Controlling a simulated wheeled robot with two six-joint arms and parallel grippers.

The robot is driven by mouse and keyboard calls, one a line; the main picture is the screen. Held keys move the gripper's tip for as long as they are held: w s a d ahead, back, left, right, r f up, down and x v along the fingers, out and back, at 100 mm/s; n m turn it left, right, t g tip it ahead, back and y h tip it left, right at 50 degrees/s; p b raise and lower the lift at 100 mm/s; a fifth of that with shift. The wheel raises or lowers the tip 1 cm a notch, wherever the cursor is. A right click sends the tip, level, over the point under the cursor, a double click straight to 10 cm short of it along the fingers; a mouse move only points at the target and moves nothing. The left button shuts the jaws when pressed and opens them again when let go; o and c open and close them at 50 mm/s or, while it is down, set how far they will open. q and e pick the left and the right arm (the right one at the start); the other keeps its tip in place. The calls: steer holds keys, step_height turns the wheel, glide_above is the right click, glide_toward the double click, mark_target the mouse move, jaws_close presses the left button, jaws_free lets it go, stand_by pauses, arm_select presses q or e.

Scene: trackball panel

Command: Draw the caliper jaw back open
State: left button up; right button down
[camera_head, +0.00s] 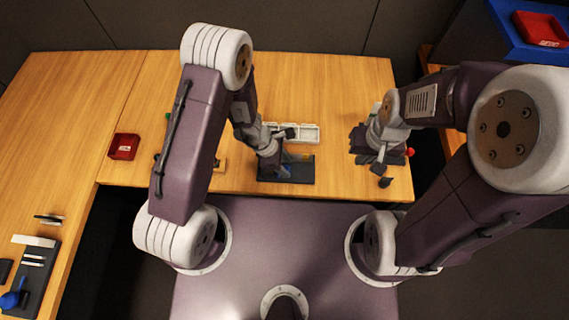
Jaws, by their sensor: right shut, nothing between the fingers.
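My left gripper (283,172) points down over a dark flat panel (304,172) on the table. No caliper jaw can be made out clearly; the parts on the panel are too small and partly hidden.
A white compartment tray (308,134) stands behind the panel. A red tray (124,147) lies at the left. A dark board with a blue part (18,298) is at the far left. A red ball (411,152) shows near my right gripper. The wooden table (335,85) is clear at the back.

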arm_select(q)
steer(key=shift+r, duration=0.1)
steer(key=p+v, duration=0.2)
steer(key=v, duration=0.7)
steer(key=shift+p, duration=0.4)
